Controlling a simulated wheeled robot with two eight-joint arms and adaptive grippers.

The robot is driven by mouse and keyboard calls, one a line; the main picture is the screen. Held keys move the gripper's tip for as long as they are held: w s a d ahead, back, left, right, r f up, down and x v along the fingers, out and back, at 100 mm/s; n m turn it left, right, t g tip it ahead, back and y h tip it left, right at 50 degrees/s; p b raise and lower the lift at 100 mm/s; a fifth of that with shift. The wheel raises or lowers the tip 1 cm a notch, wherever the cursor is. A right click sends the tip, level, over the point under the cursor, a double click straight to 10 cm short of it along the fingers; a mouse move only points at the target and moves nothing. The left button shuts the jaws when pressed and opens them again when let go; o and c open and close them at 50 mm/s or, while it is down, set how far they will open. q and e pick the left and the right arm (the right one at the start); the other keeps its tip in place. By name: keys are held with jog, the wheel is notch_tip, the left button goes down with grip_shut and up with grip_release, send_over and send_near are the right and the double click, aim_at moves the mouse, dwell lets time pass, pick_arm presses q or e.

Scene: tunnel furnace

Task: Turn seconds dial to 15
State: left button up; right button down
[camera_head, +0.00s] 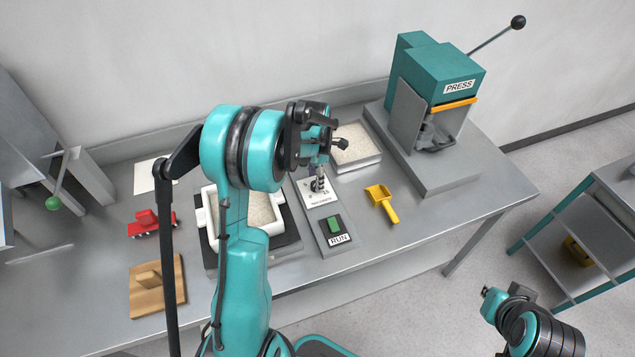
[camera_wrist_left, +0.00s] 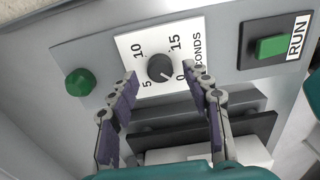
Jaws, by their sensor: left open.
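The seconds dial is a round dark knob (camera_wrist_left: 160,68) on a white plate (camera_wrist_left: 128,46) marked 0, 5, 10, 15 and SECONDS. Its pale mark points to the lower right in the left wrist view, roughly towards the 0. My left gripper (camera_wrist_left: 160,73) is open and empty, with one fingertip to each side of the knob in the picture. I see no contact, and the height above the plate is unclear. In the head view the dial plate (camera_head: 317,199) shows below my left gripper (camera_head: 319,178), which hides the knob.
A green RUN button (camera_wrist_left: 272,46) and a green round knob or lamp (camera_wrist_left: 80,82) flank the dial. A white-rimmed tray (camera_head: 290,228), a yellow scoop (camera_head: 382,203), a sand tray (camera_head: 357,149) and the teal press (camera_head: 440,75) stand nearby. The front right tabletop is clear.

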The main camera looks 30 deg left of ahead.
pick_arm(q)
jog(key=shift+f, duration=1.1)
grip_shut()
jog(key=shift+m, duration=0.3)
